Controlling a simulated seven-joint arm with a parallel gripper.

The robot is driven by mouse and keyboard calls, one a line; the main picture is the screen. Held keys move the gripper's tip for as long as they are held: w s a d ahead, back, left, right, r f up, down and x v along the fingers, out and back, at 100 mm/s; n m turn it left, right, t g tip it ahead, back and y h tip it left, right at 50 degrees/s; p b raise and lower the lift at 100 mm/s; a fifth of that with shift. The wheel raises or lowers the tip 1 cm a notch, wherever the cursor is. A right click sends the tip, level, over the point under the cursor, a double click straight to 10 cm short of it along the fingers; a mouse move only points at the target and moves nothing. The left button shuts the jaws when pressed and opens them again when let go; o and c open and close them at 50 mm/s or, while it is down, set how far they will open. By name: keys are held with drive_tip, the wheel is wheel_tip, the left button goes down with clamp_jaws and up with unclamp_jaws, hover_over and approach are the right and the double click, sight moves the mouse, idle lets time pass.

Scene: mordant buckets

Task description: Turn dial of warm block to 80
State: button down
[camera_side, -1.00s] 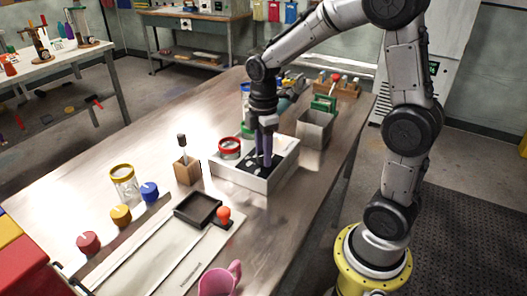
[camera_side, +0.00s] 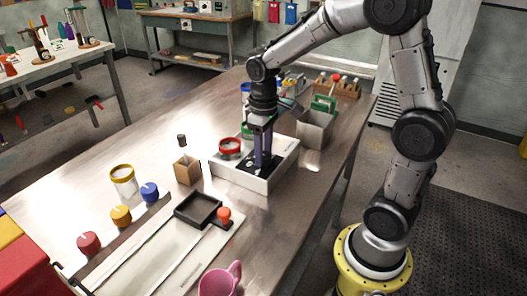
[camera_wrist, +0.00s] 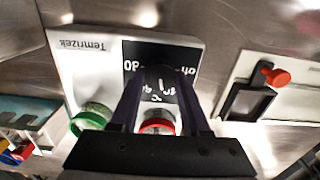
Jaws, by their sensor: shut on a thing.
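The warm block (camera_side: 283,173) is a white box with a black panel on the table; the wrist view shows it upside down with the word "Temrizek" (camera_wrist: 88,47). Its black dial (camera_wrist: 160,80) has a white pointer line and sits on the black panel (camera_wrist: 185,57), which carries white markings, one reading 80. My gripper (camera_side: 262,166) points straight down on the panel. In the wrist view its fingers (camera_wrist: 155,78) are shut on the dial, one on each side. Part of the markings is hidden behind the fingers, so I cannot tell the exact setting.
A red-rimmed jar (camera_side: 229,147) stands in the block beside my gripper. A green-lidded jar (camera_wrist: 93,118) is close by. A grey bucket (camera_side: 314,127) stands to the right. A wooden holder (camera_side: 187,171) and black frame (camera_side: 198,209) are to the left.

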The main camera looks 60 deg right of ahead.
sight(265, 155)
drive_tip(key=m, duration=0.5)
drive_tip(key=shift+r+m, duration=0.1)
drive_tip(key=shift+m, duration=0.2)
drive_tip(key=m, duration=0.5)
drive_tip(key=shift+d, duration=0.1)
drive_tip(key=m, duration=0.5)
drive_tip(key=shift+m, duration=0.4)
drive_tip(key=shift+s+m, duration=0.1)
drive_tip(key=shift+m, duration=2)
drive_tip(key=shift+c, duration=1.9)
unclamp_jaws()
wheel_tip(265, 155, up, 14)
